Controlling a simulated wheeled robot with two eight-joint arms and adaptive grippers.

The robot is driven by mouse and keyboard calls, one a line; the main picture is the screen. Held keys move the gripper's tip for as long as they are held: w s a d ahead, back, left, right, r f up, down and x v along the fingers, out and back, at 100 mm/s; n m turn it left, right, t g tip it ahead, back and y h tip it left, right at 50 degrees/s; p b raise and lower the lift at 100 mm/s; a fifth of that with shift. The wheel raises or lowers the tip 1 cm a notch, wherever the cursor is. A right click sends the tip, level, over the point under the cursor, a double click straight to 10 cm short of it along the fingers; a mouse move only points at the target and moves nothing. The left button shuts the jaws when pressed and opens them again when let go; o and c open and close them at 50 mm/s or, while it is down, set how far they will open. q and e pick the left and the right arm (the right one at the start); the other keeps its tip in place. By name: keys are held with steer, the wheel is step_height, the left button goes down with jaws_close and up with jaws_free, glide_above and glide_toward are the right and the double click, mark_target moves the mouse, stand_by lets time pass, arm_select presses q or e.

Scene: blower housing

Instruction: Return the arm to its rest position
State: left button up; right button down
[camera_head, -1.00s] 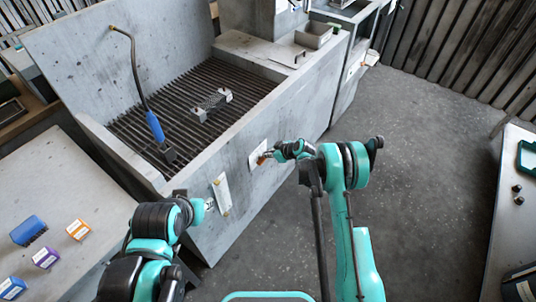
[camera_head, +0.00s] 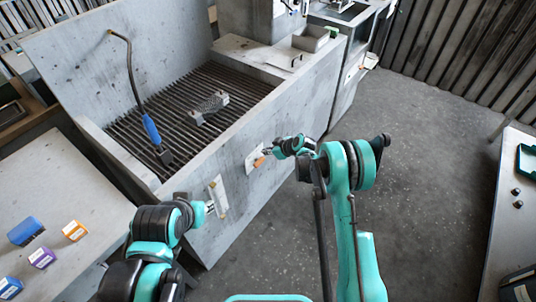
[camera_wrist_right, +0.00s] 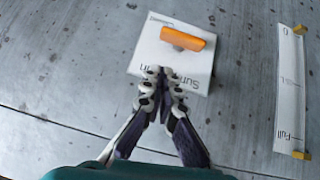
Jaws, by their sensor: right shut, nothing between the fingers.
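My right arm reaches in the head view toward the side of the grey concrete sink-like bench (camera_head: 285,120). My right gripper (camera_head: 267,152) is small there, close to a white plate with an orange handle (camera_head: 259,161). In the right wrist view my right gripper (camera_wrist_right: 164,74) is shut with nothing between its fingers. Its tips lie over the lower edge of the white label plate (camera_wrist_right: 150,45), below the orange handle (camera_wrist_right: 184,38) and apart from it in the picture. My left arm is bent at lower left; its end (camera_head: 208,206) is too small and hidden to read.
A white gauge strip (camera_wrist_right: 290,90) marked "Full" is right of the plate. A blue-handled tool (camera_head: 151,130) and a grey metal part (camera_head: 208,108) are on the grate. Small boxes (camera_head: 75,230) sit on the left table. Open floor (camera_head: 430,150) lies to the right.

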steer(key=s+d+r+m+h+p, duration=0.1)
steer(key=s+d+r+m, duration=0.1)
steer(key=s+d+r, duration=0.35)
steer(key=s+d+r+m+h, duration=0.1)
steer(key=s+d+r, duration=0.1)
steer(key=s+r, duration=0.65)
steer(key=s+d+r+m+h+p, duration=0.1)
steer(key=s+d+r+m, duration=0.15)
steer(key=r, duration=0.85)
steer(key=s+d+r+m+h, duration=0.1)
steer(key=s+d+m+h, duration=0.1)
steer(key=s, duration=0.9)
steer(key=s+d+r+m+t+h, duration=0.1)
steer(key=s+d+m, duration=0.3)
steer(key=s, duration=0.8)
steer(key=shift+d+r+h, duration=0.4)
steer(key=shift+d, duration=0.75)
